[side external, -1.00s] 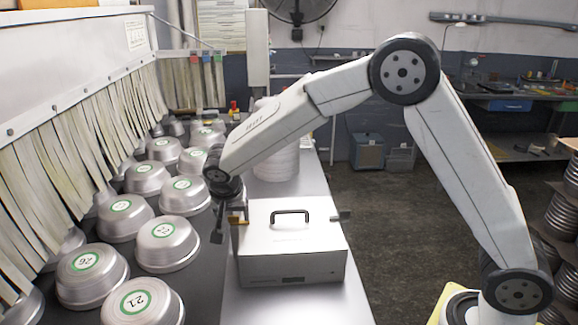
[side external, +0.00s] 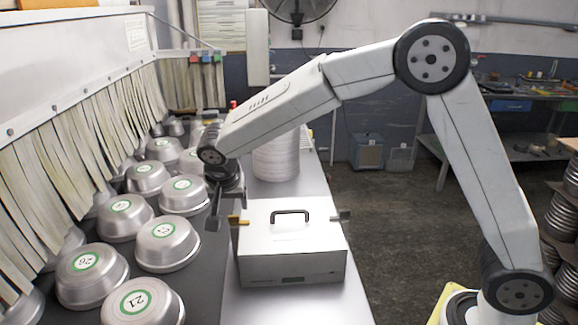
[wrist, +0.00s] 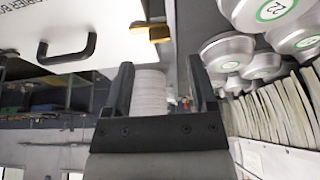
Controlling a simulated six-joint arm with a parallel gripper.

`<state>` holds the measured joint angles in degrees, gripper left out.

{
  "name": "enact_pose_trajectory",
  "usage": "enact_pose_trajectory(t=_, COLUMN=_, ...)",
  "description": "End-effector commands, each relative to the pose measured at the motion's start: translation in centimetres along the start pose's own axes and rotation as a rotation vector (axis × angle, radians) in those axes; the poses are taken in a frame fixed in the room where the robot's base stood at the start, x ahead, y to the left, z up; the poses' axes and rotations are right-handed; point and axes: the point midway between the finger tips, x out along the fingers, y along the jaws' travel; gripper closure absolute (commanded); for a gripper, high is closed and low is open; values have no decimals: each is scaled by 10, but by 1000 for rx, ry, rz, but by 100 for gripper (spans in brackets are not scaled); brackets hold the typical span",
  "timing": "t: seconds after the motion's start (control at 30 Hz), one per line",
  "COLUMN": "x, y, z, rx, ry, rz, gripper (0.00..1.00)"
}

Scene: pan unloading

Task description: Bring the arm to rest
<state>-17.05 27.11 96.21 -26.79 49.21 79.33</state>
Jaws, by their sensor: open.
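My gripper (side external: 217,212) hangs at the end of my arm, just left of the white box's far left corner and above the edge between the bench and the pans. In the wrist view my gripper (wrist: 160,88) shows two dark fingers spread apart with nothing held between them. A pale round stack (wrist: 149,95) shows through the gap, farther off. The white box (side external: 291,245) with a black handle stands closed on the bench, close to my gripper and apart from it as far as I can tell.
Several metal pans with green-ringed labels (side external: 121,216) sit on the dark surface at left, below hanging strips (side external: 60,165). The pale round stack (side external: 276,160) stands behind the box. The bench front (side external: 250,305) is bare. Open floor (side external: 400,230) lies at right.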

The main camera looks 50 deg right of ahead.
Motion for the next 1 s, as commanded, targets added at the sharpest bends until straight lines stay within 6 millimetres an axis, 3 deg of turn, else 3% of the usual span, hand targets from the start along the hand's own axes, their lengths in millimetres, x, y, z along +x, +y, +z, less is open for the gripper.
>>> enact_pose_trajectory(t=0.23, x=-31, y=0, z=0, rx=0, ry=1, rz=-3, gripper=26)
enact_pose_trajectory(t=0.83, x=51, y=1, z=0, rx=-2, ry=-2, rz=4, gripper=26)
enact_pose_trajectory(t=1.0, x=50, y=1, z=0, rx=-81, ry=0, rz=-34, gripper=26)
